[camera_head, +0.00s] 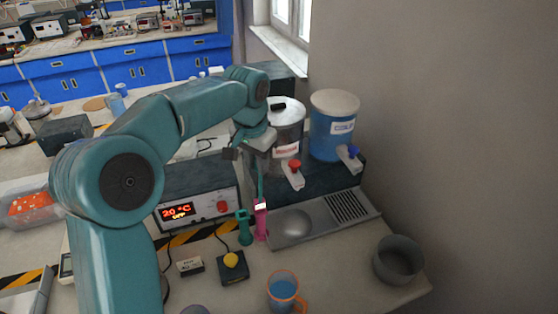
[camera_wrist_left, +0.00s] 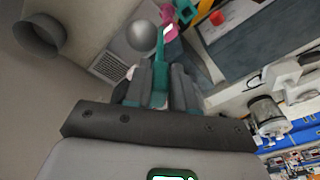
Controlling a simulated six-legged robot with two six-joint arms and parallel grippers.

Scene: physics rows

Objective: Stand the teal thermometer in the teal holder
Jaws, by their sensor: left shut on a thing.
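My left gripper (camera_head: 250,148) is shut on the teal thermometer (camera_head: 260,178), which hangs down nearly upright from the fingers. My right gripper is in neither view.
A sink tray (camera_head: 290,240) lies right of the holders, with two dispensers (camera_head: 333,140) behind it. A heater with a red display (camera_head: 200,205) stands behind left.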

